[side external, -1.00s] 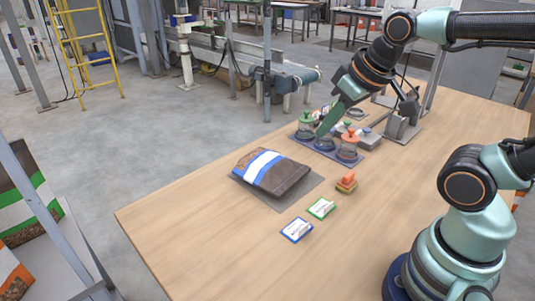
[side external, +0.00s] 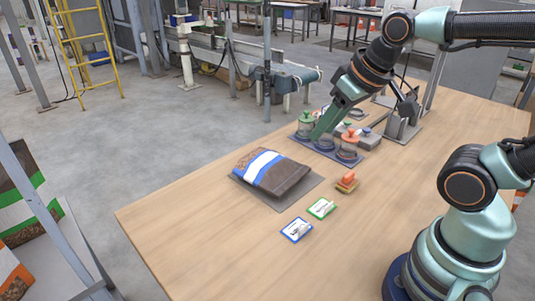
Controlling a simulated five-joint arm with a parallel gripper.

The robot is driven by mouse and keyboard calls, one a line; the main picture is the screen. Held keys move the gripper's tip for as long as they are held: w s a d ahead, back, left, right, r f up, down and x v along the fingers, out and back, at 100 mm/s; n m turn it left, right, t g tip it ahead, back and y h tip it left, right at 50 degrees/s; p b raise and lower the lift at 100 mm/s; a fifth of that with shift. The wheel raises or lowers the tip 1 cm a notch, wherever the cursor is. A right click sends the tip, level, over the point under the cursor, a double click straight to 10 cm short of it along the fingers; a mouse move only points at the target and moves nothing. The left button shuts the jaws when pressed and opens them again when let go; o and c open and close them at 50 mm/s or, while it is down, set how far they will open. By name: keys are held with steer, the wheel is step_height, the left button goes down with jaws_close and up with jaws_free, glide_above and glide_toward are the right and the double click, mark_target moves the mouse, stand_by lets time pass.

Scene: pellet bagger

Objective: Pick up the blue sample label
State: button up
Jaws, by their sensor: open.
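The blue sample label (side external: 297,230) lies flat on the table near its front edge, a white card with a blue border and a small pale raised piece on it. A similar label with a green border (side external: 321,208) lies just behind it to the right. My gripper (side external: 318,135) is at the tray of jars, well behind and above the blue label. Its green fingers point down and to the left, in front of the middle jar. The gap between the fingers is hard to see from this side, and no object shows held in it.
A brown, white and blue bag (side external: 275,172) lies on a grey mat (side external: 312,180). An orange and yellow stamp-like block (side external: 346,182) sits to its right. Jars with a green lid (side external: 306,117) and an orange lid (side external: 350,135) stand on the tray. The table's front is clear.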

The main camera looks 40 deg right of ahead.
steer(key=m, duration=0.1)
steer(key=m+g, duration=0.6)
steer(key=m, duration=1.1)
glide_toward(303, 227)
steer(key=shift+s+f, duration=0.15)
steer(key=shift+f, duration=4.6)
jaws_close()
